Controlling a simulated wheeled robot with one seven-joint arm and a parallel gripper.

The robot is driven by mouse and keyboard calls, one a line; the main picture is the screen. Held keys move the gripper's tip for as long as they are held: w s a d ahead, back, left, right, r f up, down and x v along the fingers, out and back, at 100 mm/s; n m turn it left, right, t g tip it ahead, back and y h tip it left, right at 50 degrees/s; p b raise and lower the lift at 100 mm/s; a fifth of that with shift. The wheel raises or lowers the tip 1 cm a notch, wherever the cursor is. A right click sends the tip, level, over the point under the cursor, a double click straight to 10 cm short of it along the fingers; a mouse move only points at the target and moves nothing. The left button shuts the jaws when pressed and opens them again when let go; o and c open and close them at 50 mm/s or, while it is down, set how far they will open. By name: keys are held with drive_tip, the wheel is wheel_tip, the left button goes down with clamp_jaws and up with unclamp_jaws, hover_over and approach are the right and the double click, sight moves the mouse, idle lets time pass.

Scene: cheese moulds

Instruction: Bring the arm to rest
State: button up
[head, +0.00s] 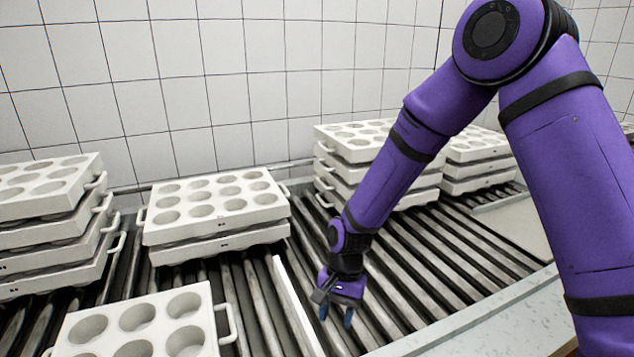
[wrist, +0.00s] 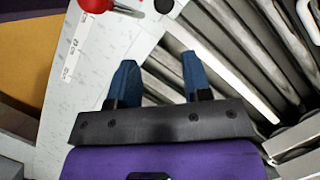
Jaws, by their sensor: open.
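My gripper (head: 336,312) is at the end of my purple arm, pointing down over the roller conveyor (head: 400,283) in the head view. In the wrist view its two blue fingers (wrist: 160,82) stand apart with nothing between them. The gripper is open and empty. It is apart from the mould stacks, to the right of the pale divider rail (head: 292,305). How far it is above the rollers I cannot tell.
White mould stacks stand at left (head: 50,225), centre-left (head: 215,215), front left (head: 140,325), behind my arm (head: 350,145) and far right (head: 475,160). A pale ledge (head: 470,325) borders the conveyor. The wrist view shows a red object (wrist: 97,5) at the top edge. Rollers around the gripper are bare.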

drive_tip(key=s+d+r+n+t, duration=0.1)
drive_tip(key=d+r+t, duration=0.1)
drive_tip(key=d+r, duration=0.7)
drive_tip(key=s+d+r+n+t, duration=0.15)
drive_tip(key=d+r, duration=0.35)
drive_tip(key=r, duration=0.9)
drive_tip(key=s+d+r+t, duration=0.2)
drive_tip(key=s+d+r, duration=0.4)
drive_tip(key=s, duration=0.2)
drive_tip(key=s+d+r+n+t+h, duration=0.1)
drive_tip(key=s+d+r+t, duration=0.2)
drive_tip(key=s+d+r, duration=0.2)
drive_tip(key=s+d, duration=0.1)
drive_tip(key=s, duration=0.2)
drive_tip(key=shift+s+r+h, duration=0.3)
drive_tip(key=shift+r, duration=0.1)
drive_tip(key=shift+a+n, duration=0.1)
drive_tip(key=shift+n, duration=0.15)
